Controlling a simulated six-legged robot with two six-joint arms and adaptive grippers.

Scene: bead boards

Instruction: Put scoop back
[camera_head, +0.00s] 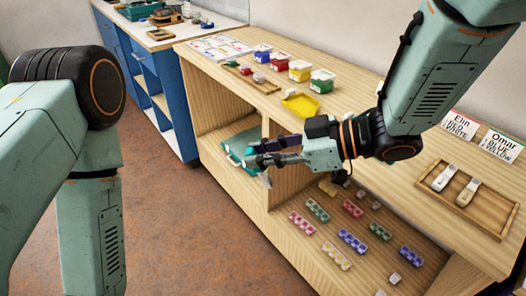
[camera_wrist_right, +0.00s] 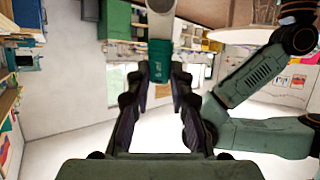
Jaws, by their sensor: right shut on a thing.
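My right gripper (camera_head: 262,160) is in front of the workbench, over the edge of the lower shelf opening. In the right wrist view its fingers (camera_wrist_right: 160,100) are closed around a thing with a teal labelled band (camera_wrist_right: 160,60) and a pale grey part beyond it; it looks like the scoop.
Name cards (camera_head: 459,124) stand behind the wooden tray. A teal case (camera_head: 236,150) lies on the left lower shelf. Several coloured bead strips (camera_head: 352,241) lie on the right lower shelf.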

